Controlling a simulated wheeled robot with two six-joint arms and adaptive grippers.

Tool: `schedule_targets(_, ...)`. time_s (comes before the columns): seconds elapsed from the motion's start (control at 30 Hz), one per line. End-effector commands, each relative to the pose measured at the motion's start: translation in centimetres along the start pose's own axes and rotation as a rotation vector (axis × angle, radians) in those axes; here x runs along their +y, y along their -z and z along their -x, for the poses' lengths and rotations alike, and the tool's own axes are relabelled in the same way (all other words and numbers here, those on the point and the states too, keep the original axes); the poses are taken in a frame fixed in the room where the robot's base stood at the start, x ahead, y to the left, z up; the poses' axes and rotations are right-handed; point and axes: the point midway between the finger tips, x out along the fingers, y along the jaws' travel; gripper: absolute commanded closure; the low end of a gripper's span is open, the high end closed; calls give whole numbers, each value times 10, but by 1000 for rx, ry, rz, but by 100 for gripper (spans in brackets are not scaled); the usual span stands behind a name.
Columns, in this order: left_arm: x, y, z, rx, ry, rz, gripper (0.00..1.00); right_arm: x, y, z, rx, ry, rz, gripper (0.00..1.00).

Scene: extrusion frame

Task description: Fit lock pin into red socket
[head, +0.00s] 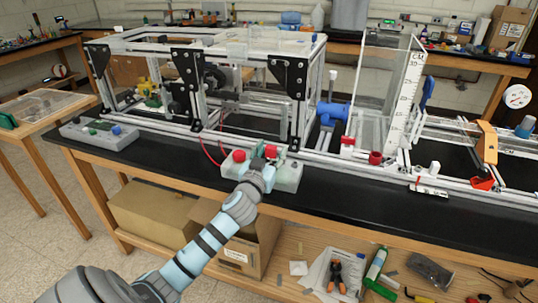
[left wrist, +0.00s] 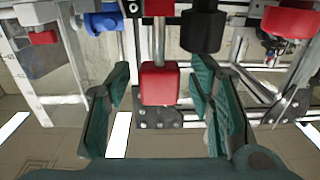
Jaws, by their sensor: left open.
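The lock pin appears as a red block on a bare metal rod, held up at the light grey control box; in the head view its red end (head: 271,151) is partly hidden by my gripper. In the left wrist view, which looks upside down, the red block (left wrist: 160,84) is between the green fingers, with a gap on each side. My left gripper (head: 262,158), also in that view (left wrist: 163,103), is open around it. Further right, a small red round piece (head: 376,158) and a red block (head: 347,141) stand by the frame; I cannot tell which is the socket. My right gripper is out of view.
The control box (head: 288,180) sits at the bench's front edge, with a red button (head: 240,156) beside the pin. The aluminium extrusion frame (head: 198,100) stands behind. A clear upright panel (head: 378,90) rises to the right. The black benchtop (head: 350,195) is bare right of the box.

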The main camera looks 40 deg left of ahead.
Motion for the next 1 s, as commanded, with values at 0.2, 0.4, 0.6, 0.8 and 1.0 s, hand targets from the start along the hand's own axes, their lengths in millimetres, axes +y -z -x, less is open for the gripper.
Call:
schedule_targets(0.2,0,-1,36,-1,-2,-3,51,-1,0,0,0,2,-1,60)
schedule_targets(0.4,0,-1,91,-2,-3,-2,51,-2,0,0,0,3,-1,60)
schedule_targets(0.6,0,0,119,-1,0,0,51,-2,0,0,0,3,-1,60)
schedule_targets(0.8,0,0,120,0,0,0,51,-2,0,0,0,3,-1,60)
schedule_targets(1.0,0,0,120,0,0,0,51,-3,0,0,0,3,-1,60)
